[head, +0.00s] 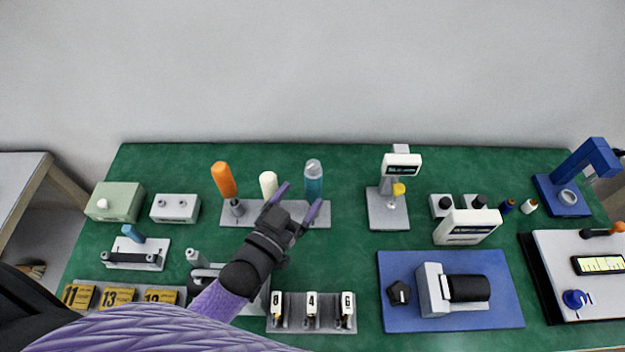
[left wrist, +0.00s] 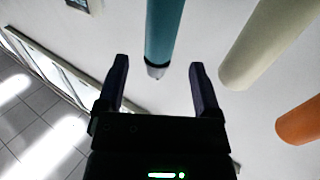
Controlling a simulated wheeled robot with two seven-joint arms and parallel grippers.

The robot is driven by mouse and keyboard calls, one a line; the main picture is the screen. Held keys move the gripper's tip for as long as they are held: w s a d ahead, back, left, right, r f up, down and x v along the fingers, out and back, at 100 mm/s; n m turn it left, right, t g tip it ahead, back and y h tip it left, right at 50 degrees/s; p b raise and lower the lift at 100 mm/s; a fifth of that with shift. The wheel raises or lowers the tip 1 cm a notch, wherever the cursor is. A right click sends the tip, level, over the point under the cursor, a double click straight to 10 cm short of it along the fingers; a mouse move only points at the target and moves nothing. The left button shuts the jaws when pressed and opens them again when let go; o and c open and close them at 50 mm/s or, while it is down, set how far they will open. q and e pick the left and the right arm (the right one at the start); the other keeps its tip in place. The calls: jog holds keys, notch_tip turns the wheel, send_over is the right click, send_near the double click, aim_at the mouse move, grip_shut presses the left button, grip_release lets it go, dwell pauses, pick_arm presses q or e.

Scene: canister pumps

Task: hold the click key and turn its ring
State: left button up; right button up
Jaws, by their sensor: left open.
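Three upright handled tools stand in a row on a grey rack (head: 243,219): an orange one (head: 223,180), a cream one (head: 268,185) and a teal one (head: 313,182) with a grey top. I cannot tell by looking which is the click key; no ring can be made out clearly. My left gripper (head: 297,203) is open and empty, in front of the teal tool in the head view. In the left wrist view, the teal tool (left wrist: 163,30) shows between the open fingers, its grey end near the fingertips. The cream tool (left wrist: 265,45) and orange tool (left wrist: 300,122) are to its right. My right gripper is not in view.
A white display stand (head: 388,205) is to the right of the rack. Blocks marked 8, 4 and 6 (head: 311,312) stand near the front. A blue mat (head: 400,265) carries a pump-like device (head: 468,288). The green top is bare between rack and stand.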

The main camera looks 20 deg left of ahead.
aim_at(309, 184)
pick_arm(q)
jog(key=x, duration=0.5)
jog(key=shift+w+d+r+b, duration=0.15)
jog(key=shift+w+b, duration=0.2)
jog(key=shift+w, duration=0.05)
